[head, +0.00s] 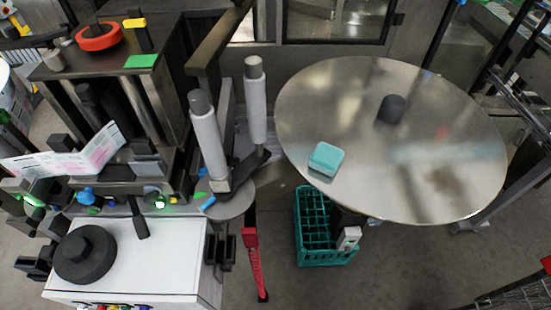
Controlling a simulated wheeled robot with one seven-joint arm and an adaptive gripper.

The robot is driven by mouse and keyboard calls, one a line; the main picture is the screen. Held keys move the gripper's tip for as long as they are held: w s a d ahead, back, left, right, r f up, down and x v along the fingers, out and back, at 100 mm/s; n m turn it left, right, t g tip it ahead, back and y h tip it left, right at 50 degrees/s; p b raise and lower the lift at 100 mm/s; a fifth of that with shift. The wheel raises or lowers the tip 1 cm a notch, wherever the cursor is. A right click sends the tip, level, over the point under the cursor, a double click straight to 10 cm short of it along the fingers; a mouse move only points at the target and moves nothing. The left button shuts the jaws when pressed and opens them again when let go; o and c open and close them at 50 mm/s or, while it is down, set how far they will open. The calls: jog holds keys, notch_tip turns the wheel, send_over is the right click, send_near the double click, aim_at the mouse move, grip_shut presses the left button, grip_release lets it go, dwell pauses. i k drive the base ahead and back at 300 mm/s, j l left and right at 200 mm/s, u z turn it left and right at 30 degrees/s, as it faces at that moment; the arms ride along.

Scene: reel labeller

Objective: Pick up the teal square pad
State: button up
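The teal square pad (326,158) lies flat on the round metal table (420,180), close to its left front edge. It has rounded corners and a lighter top face. Nothing covers it and nothing touches it from the sides. My gripper does not show in the head view.
A dark knob (391,109) stands up from the round table behind the pad. Two upright pale rollers (210,145) of the labeller stand left of the table. A teal crate (326,253) sits on the floor below the table's edge. Most of the tabletop is clear.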

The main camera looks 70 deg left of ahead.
aim_at(326, 160)
jog(key=u, duration=2.3)
